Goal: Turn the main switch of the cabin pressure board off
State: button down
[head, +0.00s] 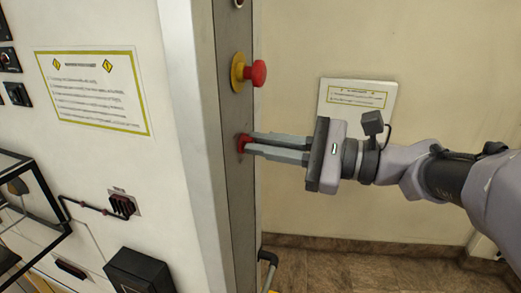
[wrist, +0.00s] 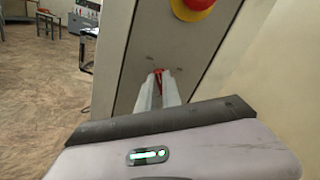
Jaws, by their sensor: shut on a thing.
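A small red switch (head: 242,144), which looks like the main switch, sits on the narrow grey side panel (head: 228,190) of the white cabinet. My gripper (head: 249,143) comes from the right and its two long fingers are shut on the red switch. In the wrist view the red switch (wrist: 159,75) shows between the fingertips (wrist: 158,82), partly hidden by them. Its exact turn position cannot be told.
A red mushroom button (head: 258,73) on a yellow collar juts out just above my fingers. A notice plate (head: 358,96) hangs on the wall behind. A black box (head: 138,272) and connector (head: 122,205) are on the cabinet front. Floor at left in the wrist view is mostly free.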

jog(key=shift+f+n+b, duration=0.15)
jog(key=shift+n+b, duration=0.95)
jog(key=shift+b, duration=0.05)
jog(key=c, duration=1.5)
grip_release()
jog(key=p+v, duration=0.1)
jog(key=v, duration=1.6)
jog(key=shift+s+d, duration=0.15)
